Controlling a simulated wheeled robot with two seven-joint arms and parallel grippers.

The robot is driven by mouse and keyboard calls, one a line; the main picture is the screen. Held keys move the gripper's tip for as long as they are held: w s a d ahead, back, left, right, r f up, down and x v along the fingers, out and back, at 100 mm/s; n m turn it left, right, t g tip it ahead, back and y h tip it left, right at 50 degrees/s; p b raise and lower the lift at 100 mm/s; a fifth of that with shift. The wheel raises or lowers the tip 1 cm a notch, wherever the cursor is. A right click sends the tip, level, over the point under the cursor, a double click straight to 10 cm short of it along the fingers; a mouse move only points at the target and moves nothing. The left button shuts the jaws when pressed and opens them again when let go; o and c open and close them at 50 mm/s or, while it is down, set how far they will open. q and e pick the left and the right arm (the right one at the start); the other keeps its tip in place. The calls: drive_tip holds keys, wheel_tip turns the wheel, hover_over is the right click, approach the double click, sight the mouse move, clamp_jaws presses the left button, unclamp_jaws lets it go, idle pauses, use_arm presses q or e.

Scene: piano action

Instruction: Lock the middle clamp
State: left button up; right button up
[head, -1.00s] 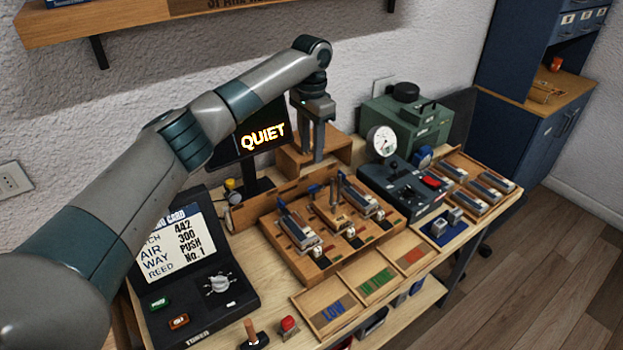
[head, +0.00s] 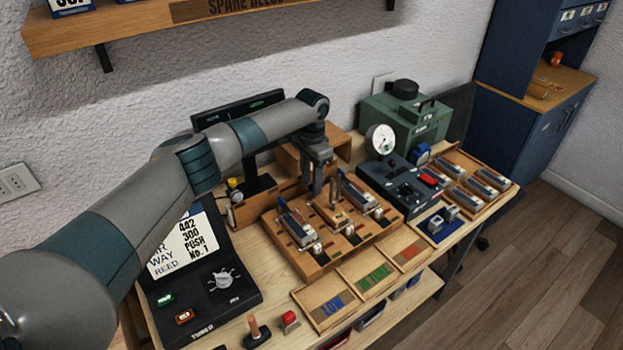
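The wooden board (head: 284,257) on the bench carries three clamp stations in a row. The middle clamp (head: 331,214) has a wooden body and an upright handle, partly hidden by my gripper. The left clamp (head: 297,227) and the right clamp (head: 364,201) each have a grey metal block beside them. My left gripper (head: 321,192) points down just above and behind the middle clamp. Its two fingers look apart, with a narrow gap; whether they touch the handle cannot be told. My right gripper is not in view.
Three labelled wooden trays (head: 336,315) lie in front of the board. A control box with a gauge (head: 381,139) and a tray of grey blocks (head: 479,184) stand to the right. A dark screen (head: 238,110) stands behind my arm. A black panel (head: 199,299) is at left.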

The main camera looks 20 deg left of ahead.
use_arm(q)
drive_tip(key=shift+c, duration=0.6)
clamp_jaws()
drive_tip(key=shift+m, duration=0.5)
drive_tip(key=m, duration=0.3)
drive_tip(key=shift+w+b, duration=0.1)
drive_tip(key=shift+b, duration=0.25)
drive_tip(key=m, duration=0.5)
drive_tip(key=m+b, duration=0.1)
drive_tip(key=m, duration=0.3)
drive_tip(key=shift+w+m, duration=0.15)
drive_tip(key=shift+m, duration=0.15)
drive_tip(key=m, duration=0.4)
drive_tip(key=shift+w+b, duration=0.1)
drive_tip(key=shift+b, duration=0.3)
drive_tip(key=shift+m, duration=0.3)
